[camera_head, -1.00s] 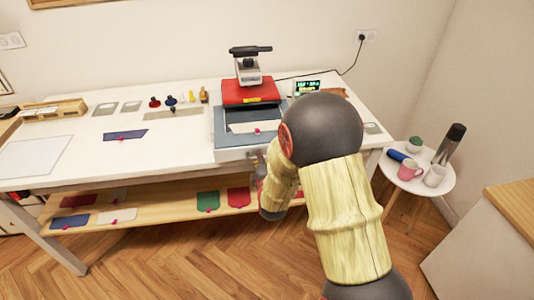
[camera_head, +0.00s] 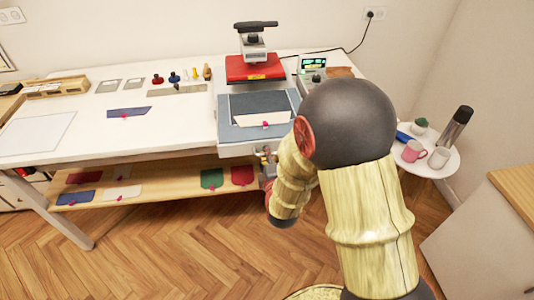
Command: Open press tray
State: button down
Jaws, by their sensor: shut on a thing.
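The heat press stands on the white table with its red upper plate (camera_head: 252,68) raised under a black lever handle (camera_head: 256,25). Its blue-grey press tray (camera_head: 238,133) extends forward below the plate, with a dark pad (camera_head: 258,104) largely exposed. A pale fabric piece (camera_head: 263,120) with a pink mark lies at the pad's front. My gripper (camera_head: 266,157) is at the tray's front edge, shut on the tray's handle. The handle and fingertips are small and partly hidden by my arm.
The control box (camera_head: 312,64) stands right of the press. Stamps (camera_head: 173,77) and a blue fabric piece (camera_head: 128,112) lie left. A lower shelf (camera_head: 145,184) holds fabric pieces. A round side table (camera_head: 432,167) with mugs stands right of my arm.

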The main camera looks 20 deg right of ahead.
jog(key=c, duration=2.3)
grip_release()
jog(key=v, duration=1.2)
